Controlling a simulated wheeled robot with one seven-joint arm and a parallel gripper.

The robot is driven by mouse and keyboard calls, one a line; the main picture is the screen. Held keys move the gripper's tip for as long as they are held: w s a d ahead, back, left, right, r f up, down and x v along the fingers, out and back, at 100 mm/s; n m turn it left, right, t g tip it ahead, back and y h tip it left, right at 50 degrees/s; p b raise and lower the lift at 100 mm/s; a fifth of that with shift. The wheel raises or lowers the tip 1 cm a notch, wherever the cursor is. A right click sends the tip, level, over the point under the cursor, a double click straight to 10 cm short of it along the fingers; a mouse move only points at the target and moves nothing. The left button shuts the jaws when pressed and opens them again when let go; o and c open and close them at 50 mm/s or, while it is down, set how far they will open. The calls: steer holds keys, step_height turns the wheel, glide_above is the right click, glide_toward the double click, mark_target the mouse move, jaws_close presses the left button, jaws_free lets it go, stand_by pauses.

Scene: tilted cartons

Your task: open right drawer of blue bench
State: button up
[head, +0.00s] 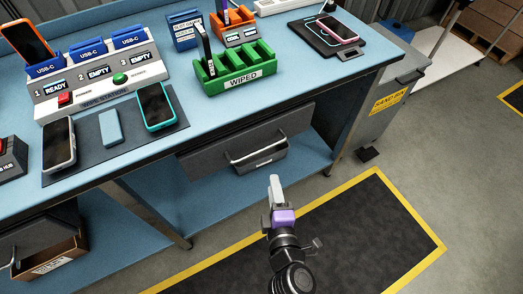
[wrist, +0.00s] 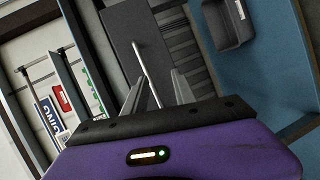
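The blue bench (head: 335,85) fills the upper part of the head view. Its right drawer (head: 210,160) has a dark grey front under the bench top, with a silver bar handle (head: 257,155). The drawer looks shut. My gripper (head: 274,185) is in front of and below the handle in the head view, apart from it. In the wrist view my gripper (wrist: 163,85) is open and empty. The handle (wrist: 142,60) shows beyond the fingertips, roughly in line with the gap, across the dark drawer front (wrist: 122,25).
A grey bin (wrist: 230,22) stands on the blue lower shelf (head: 205,180) beneath the drawer. A cardboard box (head: 50,255) is under the bench at left. A grey sand bin (head: 385,105) stands at right. Phones and a green rack (head: 235,75) are on top. The floor mat (head: 350,235) is clear.

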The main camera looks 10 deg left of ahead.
mark_target(260, 150)
steer(key=shift+w+a+r+n+t, duration=0.15)
steer(key=shift+w+a+n, duration=0.2)
steer(key=shift+w+a, duration=1.05)
steer(key=shift+w+a+r+n+t, duration=0.1)
steer(key=shift+w+a+n, duration=0.2)
steer(key=shift+w, duration=2.15)
steer(key=shift+w+a+r+n+t, duration=0.15)
steer(key=shift+w+a+n, duration=0.2)
steer(key=shift+w+a, duration=1.05)
steer(key=shift+w+d+f, duration=0.1)
steer(key=shift+w+d, duration=0.4)
steer(key=shift+d, duration=0.05)
jaws_close()
